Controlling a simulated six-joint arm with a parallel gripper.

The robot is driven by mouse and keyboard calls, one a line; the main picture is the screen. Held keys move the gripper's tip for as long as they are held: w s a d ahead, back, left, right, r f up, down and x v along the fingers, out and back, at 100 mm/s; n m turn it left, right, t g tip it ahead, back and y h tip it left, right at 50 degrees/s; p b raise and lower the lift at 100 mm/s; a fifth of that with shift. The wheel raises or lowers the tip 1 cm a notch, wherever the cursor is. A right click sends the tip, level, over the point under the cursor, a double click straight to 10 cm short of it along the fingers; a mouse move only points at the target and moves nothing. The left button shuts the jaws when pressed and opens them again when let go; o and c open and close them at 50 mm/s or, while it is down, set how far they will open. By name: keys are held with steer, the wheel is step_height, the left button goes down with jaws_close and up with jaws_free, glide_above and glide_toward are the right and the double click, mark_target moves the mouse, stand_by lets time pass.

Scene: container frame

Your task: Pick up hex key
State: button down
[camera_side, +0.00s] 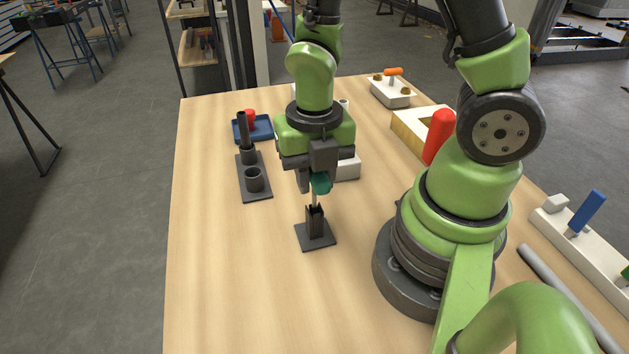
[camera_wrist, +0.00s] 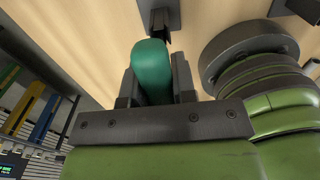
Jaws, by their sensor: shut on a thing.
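The hex key has a teal handle (camera_wrist: 151,65), which sits between my gripper's two fingers in the wrist view. In the side view the handle (camera_side: 320,184) shows just below the fingers, with a thin metal shaft pointing down. My gripper (camera_side: 311,183) points down and is shut on the handle. The shaft's lower end is at the top of a small dark holder (camera_side: 315,222) with a square base; I cannot tell whether the tip is inside it. In the wrist view the holder (camera_wrist: 160,20) is partly hidden behind the handle.
A white block (camera_side: 348,168) is close behind my gripper. A wooden frame (camera_side: 407,137) stands to the right. The front left table is clear.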

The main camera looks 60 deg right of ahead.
steer(key=shift+r, duration=4)
steer(key=shift+w, duration=0.1)
